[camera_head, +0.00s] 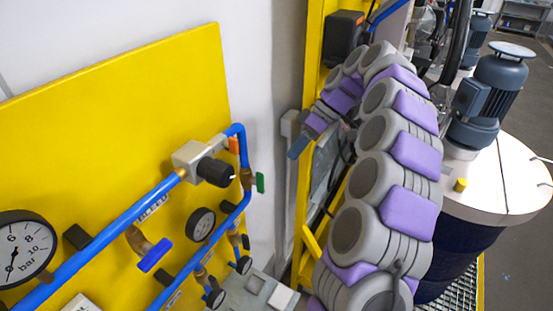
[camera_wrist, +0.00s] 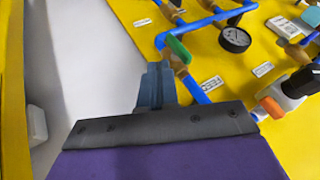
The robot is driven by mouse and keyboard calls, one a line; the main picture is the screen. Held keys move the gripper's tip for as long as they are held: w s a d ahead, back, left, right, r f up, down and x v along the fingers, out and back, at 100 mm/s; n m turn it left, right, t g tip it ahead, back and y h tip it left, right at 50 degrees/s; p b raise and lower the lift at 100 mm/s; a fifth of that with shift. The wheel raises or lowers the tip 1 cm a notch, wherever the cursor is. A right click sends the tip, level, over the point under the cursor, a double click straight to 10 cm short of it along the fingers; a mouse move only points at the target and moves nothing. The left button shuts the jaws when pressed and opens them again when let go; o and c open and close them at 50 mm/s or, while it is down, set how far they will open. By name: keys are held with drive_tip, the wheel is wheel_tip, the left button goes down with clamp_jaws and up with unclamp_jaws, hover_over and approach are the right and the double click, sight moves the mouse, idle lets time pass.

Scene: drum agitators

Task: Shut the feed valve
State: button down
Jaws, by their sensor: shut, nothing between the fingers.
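My gripper (camera_head: 298,148) is shut and empty, to the right of the yellow panel (camera_head: 110,95) in the head view. In the wrist view its blue-grey fingers (camera_wrist: 155,85) point toward the blue piping. A brass valve with a green handle (camera_head: 260,183) sits at the panel's right edge; in the wrist view the green handle (camera_wrist: 179,49) is just beyond the fingertips, and I cannot tell if they touch. A blue-handled valve (camera_head: 155,255) and an orange handle (camera_head: 234,144) are on the same piping.
A black-knobbed regulator (camera_head: 212,171), a large gauge (camera_head: 24,248) and a small gauge (camera_head: 201,224) stand out from the panel. A yellow frame (camera_head: 299,205) stands close by my arm. A drum with a motor (camera_head: 490,95) is at the right.

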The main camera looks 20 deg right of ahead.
sight(260, 183)
drive_tip(key=x, duration=1.1)
drive_tip(key=shift+a+r, duration=0.35)
drive_tip(key=shift+a, duration=0.05)
drive_tip(key=shift+w+d, duration=0.1)
